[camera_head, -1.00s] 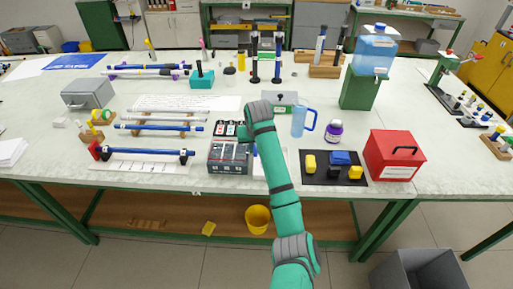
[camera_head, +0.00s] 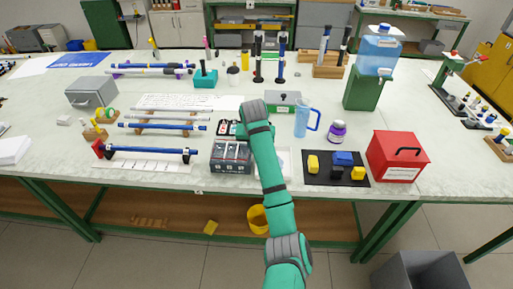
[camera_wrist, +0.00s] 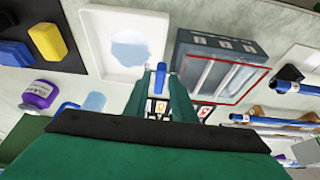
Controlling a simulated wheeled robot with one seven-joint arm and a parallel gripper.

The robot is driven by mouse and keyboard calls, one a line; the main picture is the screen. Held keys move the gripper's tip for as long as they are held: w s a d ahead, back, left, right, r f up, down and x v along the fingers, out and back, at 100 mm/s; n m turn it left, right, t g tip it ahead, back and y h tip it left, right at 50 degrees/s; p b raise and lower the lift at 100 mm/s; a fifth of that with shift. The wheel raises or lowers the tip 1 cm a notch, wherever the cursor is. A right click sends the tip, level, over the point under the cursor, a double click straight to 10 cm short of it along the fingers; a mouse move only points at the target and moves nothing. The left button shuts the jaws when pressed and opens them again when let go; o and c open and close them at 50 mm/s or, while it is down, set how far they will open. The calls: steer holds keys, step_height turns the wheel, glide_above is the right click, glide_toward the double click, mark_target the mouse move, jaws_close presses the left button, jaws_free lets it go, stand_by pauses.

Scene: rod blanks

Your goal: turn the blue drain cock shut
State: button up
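A small blue piece (camera_wrist: 160,70), which looks like the drain cock's handle, shows between my fingertips in the wrist view, at the edge of a white tray (camera_wrist: 96,52). The tray holds a pale blue puddle (camera_wrist: 131,48). My gripper (camera_wrist: 160,82) has a green finger on each side of the blue piece. Whether the fingers touch it is unclear. In the head view my arm covers the fingertips and the cock; part of the white tray (camera_head: 284,171) shows just right of my forearm.
A grey box with dark panels (camera_head: 231,157) stands close left of my arm. To the right are a blue jug (camera_head: 301,124), a purple-labelled jar (camera_head: 337,132), a black mat with blocks (camera_head: 322,181) and a red toolbox (camera_head: 397,157). Rods on racks (camera_head: 165,127) lie left.

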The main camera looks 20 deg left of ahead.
steer(key=shift+o, duration=0.3)
steer(key=v, duration=1)
steer(key=shift+s+r, duration=0.2)
steer(key=shift+r, duration=0.15)
steer(key=shift+f, duration=0.1)
